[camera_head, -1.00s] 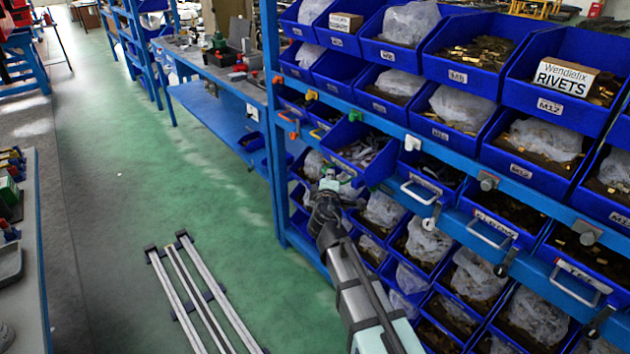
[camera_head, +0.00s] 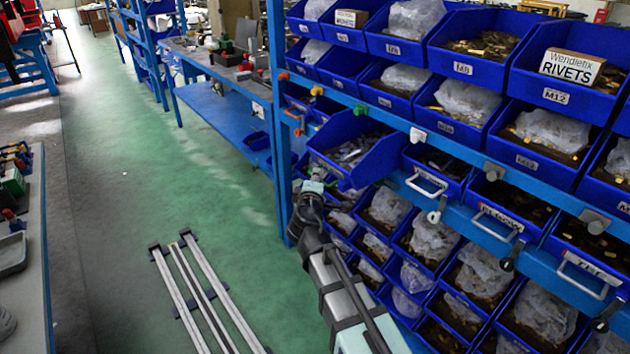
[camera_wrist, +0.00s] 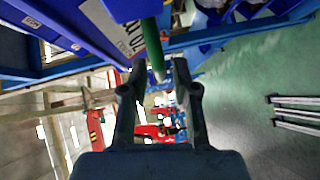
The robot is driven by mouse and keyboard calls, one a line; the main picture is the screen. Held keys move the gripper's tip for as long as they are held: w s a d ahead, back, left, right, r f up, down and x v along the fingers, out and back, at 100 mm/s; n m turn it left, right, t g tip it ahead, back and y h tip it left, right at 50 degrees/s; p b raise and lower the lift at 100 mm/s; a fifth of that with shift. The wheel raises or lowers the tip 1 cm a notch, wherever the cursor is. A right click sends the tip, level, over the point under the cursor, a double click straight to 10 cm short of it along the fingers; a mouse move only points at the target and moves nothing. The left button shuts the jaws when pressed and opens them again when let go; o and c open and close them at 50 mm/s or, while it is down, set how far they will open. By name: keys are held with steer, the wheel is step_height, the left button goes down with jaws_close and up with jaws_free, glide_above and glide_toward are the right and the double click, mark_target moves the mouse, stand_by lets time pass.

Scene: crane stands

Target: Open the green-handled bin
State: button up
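The bin (camera_head: 372,166) is blue and juts out of the rack at its left end, tilted, with grey parts inside. A green latch (camera_head: 360,109) sits on the rail above it. My gripper (camera_head: 316,178) is at the bin's front, in front of the rack. In the wrist view, the green handle (camera_wrist: 153,45) lies between the two spread fingers of my gripper (camera_wrist: 158,66), in front of a white label (camera_wrist: 103,18). A gap shows between the handle and the right finger. Firm contact cannot be made out.
Other blue bins with white handles (camera_head: 427,184) sit in the same row to the right. Bins with bags and metal parts fill the rack above and below. A metal rail frame (camera_head: 200,290) lies on the open green floor at left. A blue workbench (camera_head: 215,105) stands behind.

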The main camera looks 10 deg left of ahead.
steer(key=shift+s, duration=0.1)
steer(key=s+d+r, duration=0.1)
steer(key=s, duration=1)
steer(key=shift+s+r, duration=0.3)
steer(key=shift+r, duration=0.05)
steer(key=s+d+f+m+g+h+p, duration=0.1)
steer(key=s+d+f+m+g, duration=0.3)
steer(key=f, duration=0.7)
steer(key=s+d+f+m+g+h+p, duration=0.15)
steer(key=d+f+g, duration=0.25)
steer(key=d+f, duration=0.45)
steer(key=s+d+f+m+g+h, duration=0.2)
steer(key=s+d+f+m+g, duration=0.15)
steer(key=f, duration=0.95)
steer(key=s+d+f+m+g+y+p, duration=0.1)
steer(key=s+d+f+g, duration=0.3)
steer(key=s, duration=0.6)
steer(key=s+d+f+m+g+y+p, duration=0.1)
steer(key=s+d+f+m+g+p, duration=0.1)
steer(key=s+d+f, duration=0.4)
steer(key=s+d+f+m+g+y+p, duration=0.1)
steer(key=s+d+f+m+g, duration=0.4)
steer(key=s, duration=1)
steer(key=shift+s+d+f+g+p, duration=0.35)
steer(key=shift+s+d+f+p, duration=0.1)
steer(key=shift+f+p, duration=0.25)
